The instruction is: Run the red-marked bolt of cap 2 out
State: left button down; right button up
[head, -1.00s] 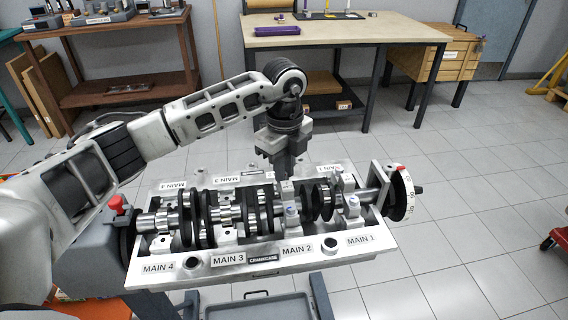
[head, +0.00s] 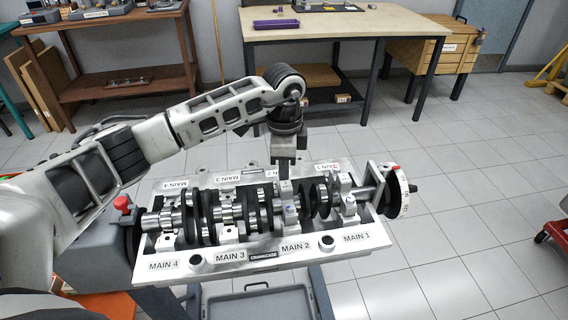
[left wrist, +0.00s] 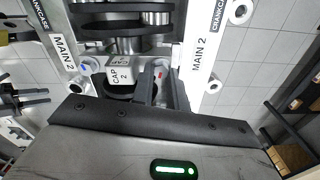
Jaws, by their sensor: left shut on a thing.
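Cap 2 (left wrist: 120,72) is a pale metal block across the crankshaft (head: 235,218), lettered CAP 2 in the left wrist view. It also shows in the head view (head: 289,203). Its blue-marked bolt (left wrist: 86,68) is on the left side in the wrist view and on the near side in the head view (head: 291,209). My left gripper (head: 285,176) points down at the far side of cap 2. In the wrist view its dark fingers (left wrist: 164,82) are shut around the red-marked bolt (left wrist: 161,72), mostly hidden between them. My right gripper is out of view.
The crankcase (head: 215,266) with labels MAIN 1 to MAIN 4 surrounds the crankshaft. A white marked disc (head: 397,190) stands at its right end. A grey tray (head: 258,307) is below the front. A workbench (head: 340,27) stands behind, with free floor to the right.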

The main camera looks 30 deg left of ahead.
pick_arm(q)
jog(key=shift+s+f, duration=0.2)
jog(key=shift+f, duration=0.15)
jog(key=c, duration=1.6)
grip_release()
jog(key=shift+c, duration=0.2)
jog(key=shift+w+r, duration=0.1)
jog(key=shift+w+r, duration=0.1)
jog(key=shift+r, duration=0.2)
notch_tip(320, 180, up, 15)
jog(key=shift+r+b, duration=0.2)
jog(key=shift+b, duration=0.1)
